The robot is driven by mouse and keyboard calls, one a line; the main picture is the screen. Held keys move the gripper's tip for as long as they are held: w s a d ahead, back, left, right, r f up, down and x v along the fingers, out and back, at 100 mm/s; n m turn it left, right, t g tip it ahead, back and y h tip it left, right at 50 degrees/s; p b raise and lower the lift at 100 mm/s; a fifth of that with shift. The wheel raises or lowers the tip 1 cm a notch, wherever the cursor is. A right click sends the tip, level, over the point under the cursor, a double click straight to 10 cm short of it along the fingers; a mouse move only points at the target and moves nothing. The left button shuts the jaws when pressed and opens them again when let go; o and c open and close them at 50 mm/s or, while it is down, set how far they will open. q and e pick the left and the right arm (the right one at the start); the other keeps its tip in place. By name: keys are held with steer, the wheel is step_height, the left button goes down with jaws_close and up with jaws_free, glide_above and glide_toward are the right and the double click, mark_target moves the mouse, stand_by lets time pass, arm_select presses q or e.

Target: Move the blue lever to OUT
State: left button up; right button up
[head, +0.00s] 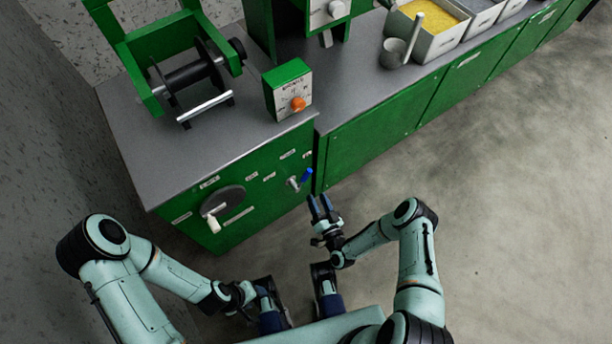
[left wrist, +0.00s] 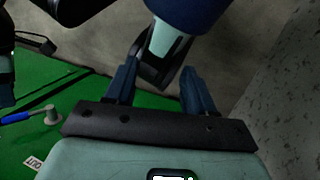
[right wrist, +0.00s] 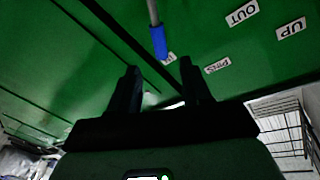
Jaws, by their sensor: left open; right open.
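The blue lever (head: 307,176) sticks out from a grey pivot on the green cabinet front (head: 265,190), its blue tip angled up and right in the head view. My right gripper (head: 321,205) is open and empty, a little below and right of the lever. In the right wrist view the lever's blue tip (right wrist: 159,42) hangs just beyond and between my open fingers (right wrist: 160,85); an OUT label (right wrist: 238,14) is to its right. In the left wrist view, my left gripper (left wrist: 158,85) is open and empty, with the lever (left wrist: 18,117) at far left and an OUT label (left wrist: 33,162) below it.
A dark round dial with a white handle (head: 211,222) is left on the same front. On the grey top stand a green reel frame (head: 142,75), a box with an orange knob (head: 297,104) and a tray of yellow grains (head: 436,20). The floor at right is clear.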

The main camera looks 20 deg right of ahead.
mark_target(306, 175)
arm_select(q)
steer(key=w+f+b, duration=0.1)
steer(key=w+a+f+t+b, duration=0.1)
steer(key=shift+w+f, duration=0.2)
steer(key=shift+w, duration=0.15)
arm_select(e)
steer(key=w, duration=0.7)
steer(key=w+a, duration=0.1)
steer(key=w, duration=0.3)
steer(key=shift+a, duration=0.1)
jaws_close()
